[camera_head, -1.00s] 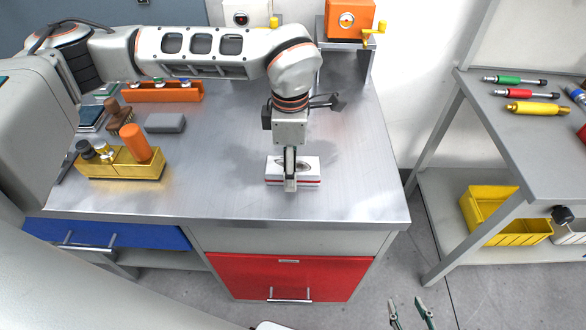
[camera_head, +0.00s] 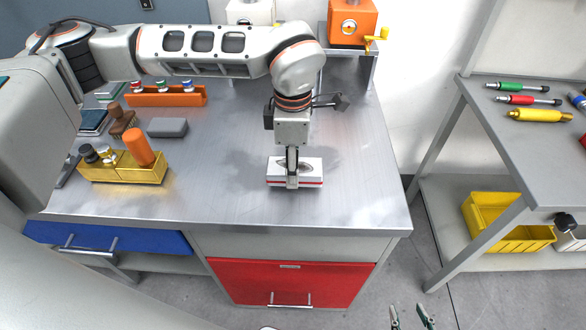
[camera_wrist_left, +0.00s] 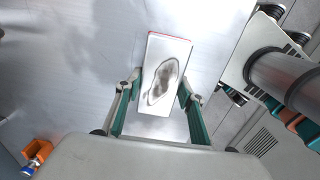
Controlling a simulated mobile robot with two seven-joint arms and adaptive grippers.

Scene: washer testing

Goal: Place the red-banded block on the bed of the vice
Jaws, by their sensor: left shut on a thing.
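The red-banded block (camera_head: 312,172) is white with a red band low on its side and a dark oval mark on top. My left gripper (camera_head: 292,182) points down over it near the worktable's front. In the left wrist view my left gripper's fingers (camera_wrist_left: 156,98) lie along both sides of the block (camera_wrist_left: 163,70). My right gripper (camera_head: 409,312) shows at the bottom edge, fingertips apart, with nothing visible between them. An orange device with a yellow crank (camera_head: 352,24) stands at the table's back right; I cannot tell for certain that it is the vice.
The grey worktable (camera_head: 225,205) is clear around the block. A side bench (camera_head: 550,150) with tools stands right, across a gap.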

